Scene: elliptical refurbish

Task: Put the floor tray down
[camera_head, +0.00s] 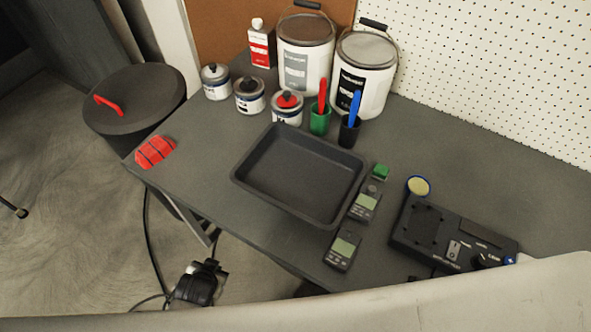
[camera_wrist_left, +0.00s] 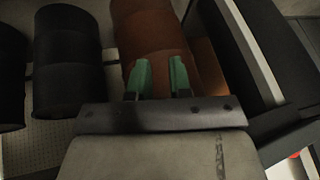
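The dark grey rectangular tray (camera_head: 262,204) lies on the grey table, near its middle and reaching towards the front edge. It is empty, and no gripper touches it in the head view. My left gripper (camera_wrist_left: 161,77) shows in the left wrist view with two green fingertips apart and nothing between them. A brown ribbed cylinder is behind the fingertips. The tray is not seen in the left wrist view. My right gripper is not in either view.
Two meters (camera_head: 343,249) and a black device (camera_head: 440,232) lie right of the tray. Paint cans (camera_head: 305,60), small jars and green and black cups stand behind it. A red item (camera_head: 155,151) lies at the left corner. A lidded bin (camera_head: 135,95) stands beside the table.

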